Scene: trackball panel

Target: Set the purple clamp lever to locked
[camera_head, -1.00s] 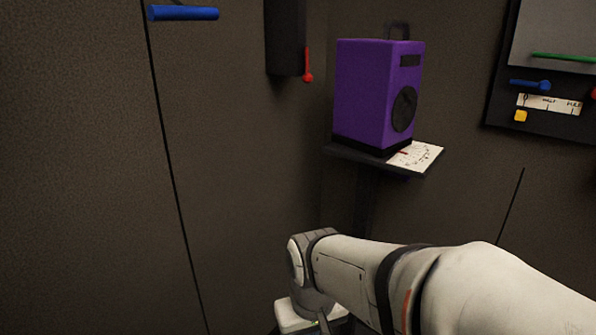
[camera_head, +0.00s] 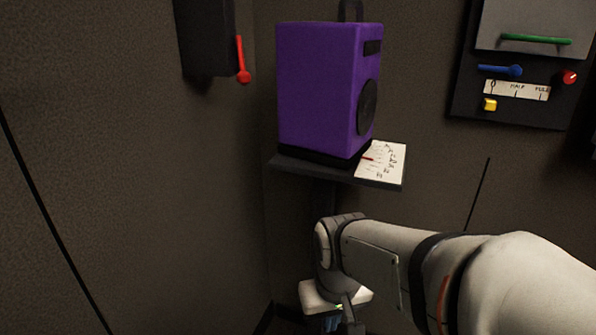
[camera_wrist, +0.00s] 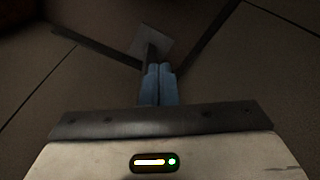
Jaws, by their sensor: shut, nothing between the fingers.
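I cannot make out a purple clamp lever in either current view. A large purple box (camera_head: 318,90) with a dark round disc on its side stands on a small dark shelf (camera_head: 300,172). My gripper (camera_wrist: 159,72) is shut and empty, its two blue fingers together in the wrist view. In the head view my gripper (camera_head: 333,322) is low, below the shelf, mostly hidden by my wrist and cut by the bottom edge.
A dark wall box with a red lever (camera_head: 242,62) hangs at upper left. A dark panel (camera_head: 468,105) at upper right carries a green handle (camera_head: 535,40), blue lever (camera_head: 500,70), red knob (camera_head: 569,77) and yellow button (camera_head: 490,104). A paper sheet (camera_head: 382,162) lies on the shelf.

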